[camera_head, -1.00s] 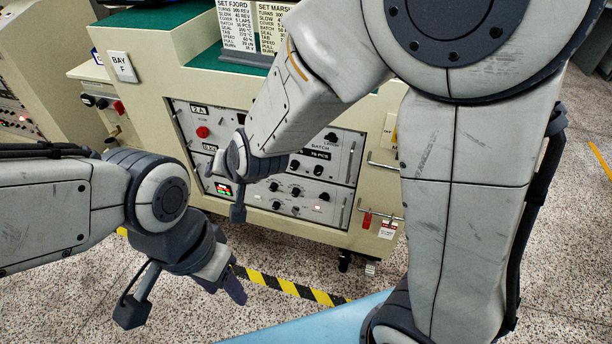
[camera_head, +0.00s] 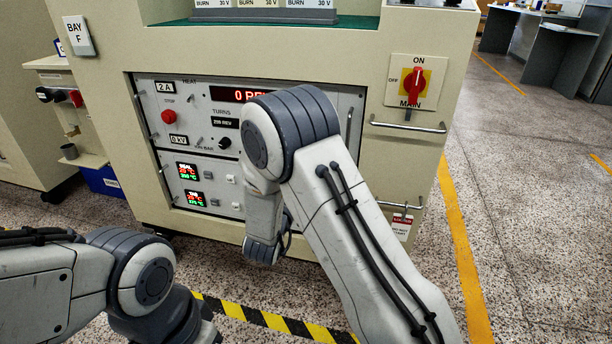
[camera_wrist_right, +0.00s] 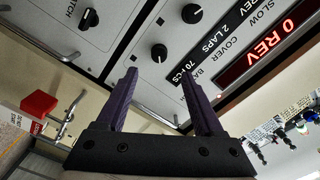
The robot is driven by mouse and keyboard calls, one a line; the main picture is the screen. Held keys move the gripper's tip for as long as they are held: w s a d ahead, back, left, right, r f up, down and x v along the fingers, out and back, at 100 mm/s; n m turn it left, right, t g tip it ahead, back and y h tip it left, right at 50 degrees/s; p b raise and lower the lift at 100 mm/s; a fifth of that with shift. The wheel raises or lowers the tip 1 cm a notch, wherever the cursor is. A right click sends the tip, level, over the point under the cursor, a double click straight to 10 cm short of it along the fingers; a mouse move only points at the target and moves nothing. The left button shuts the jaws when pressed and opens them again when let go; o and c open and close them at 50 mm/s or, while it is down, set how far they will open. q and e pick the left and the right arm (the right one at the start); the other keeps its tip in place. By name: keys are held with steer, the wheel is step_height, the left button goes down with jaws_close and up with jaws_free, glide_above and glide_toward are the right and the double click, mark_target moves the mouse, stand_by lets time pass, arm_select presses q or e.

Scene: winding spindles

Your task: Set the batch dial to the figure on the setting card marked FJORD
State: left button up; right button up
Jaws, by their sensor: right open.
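In the right wrist view, my right gripper (camera_wrist_right: 159,76) is open and empty, its two purple fingers pointing at the panel. A black knob (camera_wrist_right: 159,53), likely the batch dial, lies in line with the finger gap, beyond the tips; contact is not visible. Beside it a window (camera_wrist_right: 185,70) reads about 70 PCS; the BATCH label is partly hidden by a finger. In the head view, my right arm covers this panel area. Only the bottom strips of the setting cards (camera_head: 216,3) show at the top edge, with their titles cut off. My left gripper is outside the view.
Other knobs (camera_wrist_right: 192,13) sit close by on the panel. A red 0 REV display (camera_wrist_right: 280,45) is at right. The head view shows a red main switch (camera_head: 415,84), a red stop button (camera_head: 168,117) and a projecting handle bar (camera_head: 408,127).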

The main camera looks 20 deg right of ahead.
steer(key=b+x, duration=0.3)
steer(key=x, duration=0.7)
steer(key=shift+w+d, duration=0.15)
steer(key=shift+d, duration=0.1)
steer(key=shift+a, duration=0.1)
jaws_close()
